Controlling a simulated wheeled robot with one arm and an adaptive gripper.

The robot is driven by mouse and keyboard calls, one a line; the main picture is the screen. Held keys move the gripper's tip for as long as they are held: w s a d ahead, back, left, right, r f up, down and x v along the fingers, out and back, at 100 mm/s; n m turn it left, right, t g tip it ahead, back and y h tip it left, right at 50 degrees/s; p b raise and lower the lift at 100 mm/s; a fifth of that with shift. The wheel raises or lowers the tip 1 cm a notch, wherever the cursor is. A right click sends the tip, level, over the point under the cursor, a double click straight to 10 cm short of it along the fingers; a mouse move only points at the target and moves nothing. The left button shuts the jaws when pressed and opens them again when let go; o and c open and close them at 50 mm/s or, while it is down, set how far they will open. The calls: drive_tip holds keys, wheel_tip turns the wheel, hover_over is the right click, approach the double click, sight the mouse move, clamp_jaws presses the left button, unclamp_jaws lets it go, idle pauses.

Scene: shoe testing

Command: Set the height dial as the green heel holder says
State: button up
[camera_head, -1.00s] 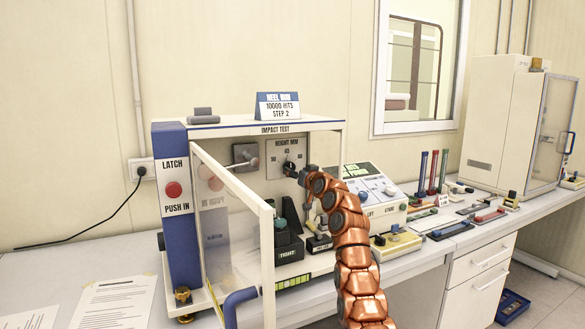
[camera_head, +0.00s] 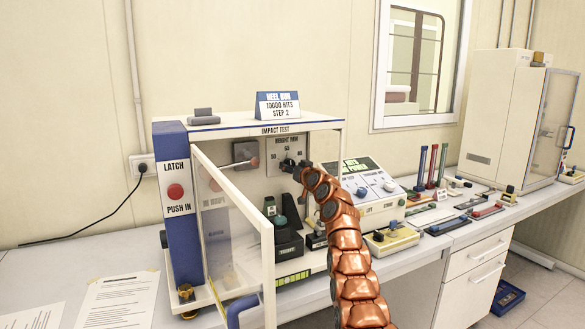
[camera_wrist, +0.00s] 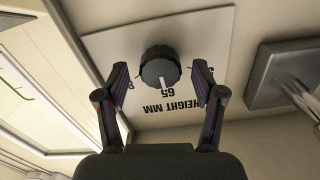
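The height dial is a round black knob with a white pointer mark. It shows in the wrist view (camera_wrist: 160,68) and on the machine's back panel in the head view (camera_head: 288,163). The pointer lies toward the 65 label, upside down in the wrist view. The side labels are partly hidden by the fingers. My gripper (camera_wrist: 160,82) is open, with one finger on each side of the dial and visible gaps to it. A dark green piece (camera_head: 279,221) stands inside the machine; I cannot tell if it is the heel holder, and no height is readable on it.
The clear door (camera_head: 232,225) of the impact tester stands open at the front left. A grey square plate (camera_wrist: 283,72) with a rod is beside the dial panel. A control box (camera_head: 365,190) stands right of the machine. Colored posts (camera_head: 433,168) and small parts lie farther right.

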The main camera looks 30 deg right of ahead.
drive_tip(key=c, duration=1)
drive_tip(key=shift+f+b, duration=0.1)
drive_tip(key=shift+b, duration=0.2)
drive_tip(key=o, duration=1.1)
drive_tip(key=shift+s+a, duration=0.1)
drive_tip(key=shift+s, duration=0.05)
